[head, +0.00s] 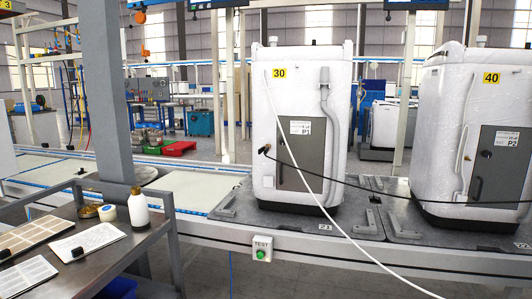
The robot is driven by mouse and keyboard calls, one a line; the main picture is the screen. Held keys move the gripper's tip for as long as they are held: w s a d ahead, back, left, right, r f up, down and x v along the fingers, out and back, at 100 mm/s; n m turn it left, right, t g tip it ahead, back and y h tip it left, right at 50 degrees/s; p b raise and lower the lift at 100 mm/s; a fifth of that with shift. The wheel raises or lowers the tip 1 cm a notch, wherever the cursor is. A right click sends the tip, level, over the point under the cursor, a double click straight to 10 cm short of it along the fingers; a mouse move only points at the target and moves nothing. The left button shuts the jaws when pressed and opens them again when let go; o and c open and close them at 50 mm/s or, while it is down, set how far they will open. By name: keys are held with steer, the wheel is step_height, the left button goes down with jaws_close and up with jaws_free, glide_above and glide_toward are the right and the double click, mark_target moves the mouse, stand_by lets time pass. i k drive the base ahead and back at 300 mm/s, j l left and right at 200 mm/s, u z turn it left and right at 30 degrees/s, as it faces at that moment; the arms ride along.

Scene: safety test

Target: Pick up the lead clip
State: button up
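A small black clip-like piece (265,150), which looks like the lead clip, sits at the front of the white unit marked 30 (289,110), left of its grey panel. A thin black lead (375,188) runs from it to the right, across to the unit marked 40 (450,130). I cannot tell whether the clip grips anything. My gripper is not in view.
A white cord crosses unit 30 and runs down to the lower right. A TEST box with a green button (261,254) is on the conveyor's front edge. The left bench (110,275) holds a white bottle (138,209), papers and small black items. A grey post stands behind it.

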mark_target(265, 149)
steer(key=i+z, duration=0.2)
steer(key=i, duration=0.3)
steer(key=z, duration=1.8)
steer(key=u, duration=0.8)
steer(key=i+u, duration=0.45)
steer(key=i+l+u, duration=0.1)
steer(key=i+u, duration=0.3)
steer(key=i+l, duration=0.1)
steer(key=i, duration=0.4)
steer(key=i+l, duration=0.1)
steer(key=i, duration=0.4)
